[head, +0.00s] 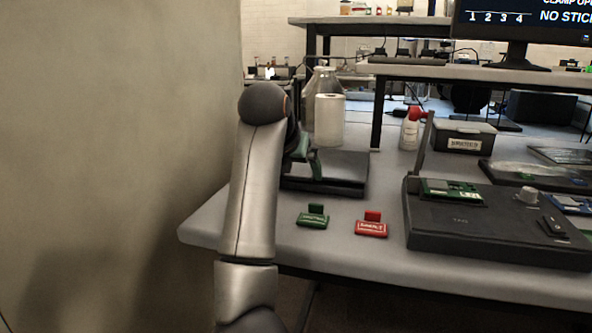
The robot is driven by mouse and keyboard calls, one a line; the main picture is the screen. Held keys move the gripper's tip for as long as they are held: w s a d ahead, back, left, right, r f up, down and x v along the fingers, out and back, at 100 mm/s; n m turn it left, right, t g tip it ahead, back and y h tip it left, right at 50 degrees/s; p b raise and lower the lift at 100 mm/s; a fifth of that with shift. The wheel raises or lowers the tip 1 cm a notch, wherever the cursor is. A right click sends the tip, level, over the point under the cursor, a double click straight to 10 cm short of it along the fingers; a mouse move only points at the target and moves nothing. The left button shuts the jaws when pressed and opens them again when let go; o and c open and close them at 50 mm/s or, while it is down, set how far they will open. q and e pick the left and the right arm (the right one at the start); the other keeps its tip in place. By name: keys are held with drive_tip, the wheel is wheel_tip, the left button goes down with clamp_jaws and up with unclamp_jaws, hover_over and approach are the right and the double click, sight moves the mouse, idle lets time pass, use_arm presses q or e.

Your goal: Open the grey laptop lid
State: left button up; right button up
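A dark grey flat thing (345,172), which looks like a closed laptop, lies on the grey table (290,240) at its left end. My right arm rises in front of it and hides its left part. My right gripper (312,162) shows only in part behind the arm, with greenish finger parts just above or at the dark top. I cannot tell whether it touches, or whether the fingers are open or shut. My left gripper is not in view.
A green tag (313,216) and a red tag (371,224) stand near the front edge. A black case (450,230) with a circuit board is at right. A white cylinder (329,120), a red-capped bottle (411,130) and a lidded box (463,136) stand behind. A wall (110,150) fills the left.

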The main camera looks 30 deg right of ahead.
clamp_jaws()
idle(0.6)
